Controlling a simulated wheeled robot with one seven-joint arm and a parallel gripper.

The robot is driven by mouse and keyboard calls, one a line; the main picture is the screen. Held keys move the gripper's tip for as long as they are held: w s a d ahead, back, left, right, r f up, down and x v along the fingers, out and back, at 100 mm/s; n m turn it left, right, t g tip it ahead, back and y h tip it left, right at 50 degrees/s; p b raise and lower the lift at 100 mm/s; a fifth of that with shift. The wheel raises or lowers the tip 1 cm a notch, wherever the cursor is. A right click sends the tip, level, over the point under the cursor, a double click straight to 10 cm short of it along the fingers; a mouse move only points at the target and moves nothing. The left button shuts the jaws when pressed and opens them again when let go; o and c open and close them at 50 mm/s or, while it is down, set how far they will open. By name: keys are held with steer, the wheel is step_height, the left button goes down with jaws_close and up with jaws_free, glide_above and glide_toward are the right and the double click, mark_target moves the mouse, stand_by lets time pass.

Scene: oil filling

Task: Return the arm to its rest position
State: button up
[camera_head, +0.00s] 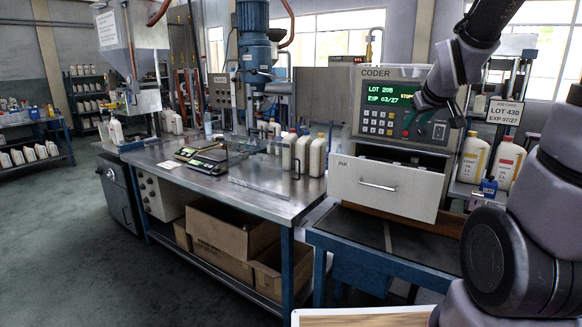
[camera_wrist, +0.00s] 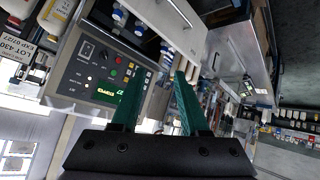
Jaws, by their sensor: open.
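My gripper (camera_head: 412,122) hangs in front of the right part of the coder's control panel in the head view. My arm reaches it from the upper right. In the wrist view its two green fingers (camera_wrist: 160,82) stand apart with nothing between them. The coder (camera_head: 375,90) has a green display (camera_head: 388,91) reading LOT 20B, EXP 03/27, with STOP text partly beside my arm. My gripper covers part of the panel's right side. I cannot tell from the head view whether the fingertips touch the panel.
The INK drawer (camera_head: 385,188) below the coder looks pulled out; blue-capped items (camera_wrist: 139,29) show behind its front in the wrist view. Bottles (camera_head: 472,158) and a LOT 430 card (camera_head: 504,111) stand right. A steel table (camera_head: 250,195) with bottles and a scale (camera_head: 200,160) is left.

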steer(key=s+a+r+m+g+y, duration=0.1)
steer(key=s+a+r+m, duration=0.2)
steer(key=s, duration=0.7)
steer(key=s+a+r+m+g+y, duration=0.2)
steer(key=s+a+r+m, duration=0.1)
steer(key=s, duration=0.6)
steer(key=shift+s+a+r+m, duration=0.15)
steer(key=shift+s+a+m, duration=0.2)
steer(key=shift+a, duration=0.55)
